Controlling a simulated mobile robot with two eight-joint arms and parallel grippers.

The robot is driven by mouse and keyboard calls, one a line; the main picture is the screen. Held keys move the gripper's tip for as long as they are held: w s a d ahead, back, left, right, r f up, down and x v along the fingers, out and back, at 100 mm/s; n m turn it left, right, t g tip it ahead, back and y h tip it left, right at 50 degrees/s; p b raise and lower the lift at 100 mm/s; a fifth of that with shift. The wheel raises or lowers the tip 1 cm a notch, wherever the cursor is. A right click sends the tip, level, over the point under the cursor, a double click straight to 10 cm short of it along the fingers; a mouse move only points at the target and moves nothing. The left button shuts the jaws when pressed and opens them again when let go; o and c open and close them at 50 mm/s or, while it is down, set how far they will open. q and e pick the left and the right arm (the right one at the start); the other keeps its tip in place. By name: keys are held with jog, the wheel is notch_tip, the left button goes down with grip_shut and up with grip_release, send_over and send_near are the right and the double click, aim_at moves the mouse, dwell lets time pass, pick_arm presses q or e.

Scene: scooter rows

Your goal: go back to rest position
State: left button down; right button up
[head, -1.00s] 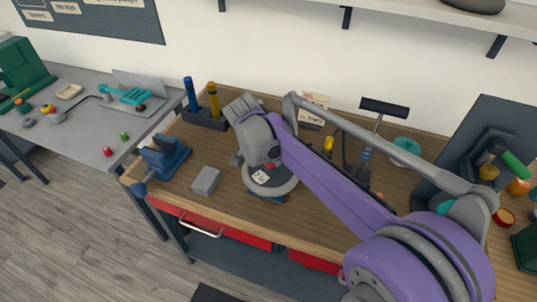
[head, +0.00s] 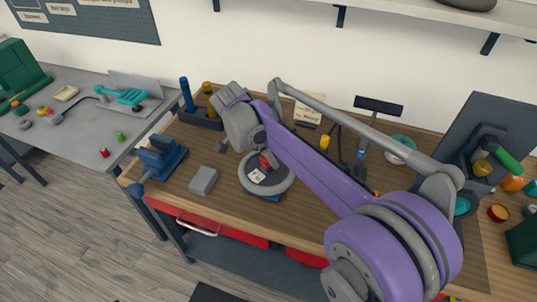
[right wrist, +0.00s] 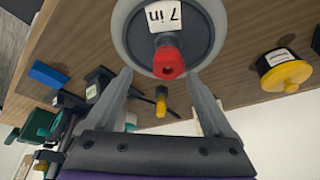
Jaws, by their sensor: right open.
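My right arm reaches over the wooden workbench in the head view, its wrist above and behind a round grey disc with a dark centre (head: 287,184). The disc has a red knob and a white label. In the right wrist view the disc (right wrist: 122,30), labelled "7 in", lies beyond my right gripper (right wrist: 158,82). The fingers are apart, with the red knob (right wrist: 168,62) showing between and past the tips; nothing appears held. In the head view the fingers are mostly hidden by the wrist. My left gripper is not in view.
A blue vise (head: 162,157) and a grey block (head: 203,181) stand left of the disc. A dark holder (head: 201,118) with blue and yellow bottles is behind. A dark upright panel (head: 490,125) stands at the right. A grey table (head: 65,130) is at the left. The floor there is clear.

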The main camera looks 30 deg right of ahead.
jog(key=v, duration=0.9)
jog(key=s+a+f+n+t+y, duration=0.2)
jog(key=s+a+f+n+t, duration=0.1)
jog(key=s+f+n, duration=0.5)
jog(key=s+a+f+n+t+y, duration=0.2)
jog(key=s+a+f+n, duration=0.1)
jog(key=s+f+n, duration=0.4)
jog(key=s+n, duration=0.3)
jog(key=s, duration=0.1)
jog(key=shift+f+t, duration=0.35)
jog(key=shift+t, duration=0.05)
jog(key=shift+a, duration=0.1)
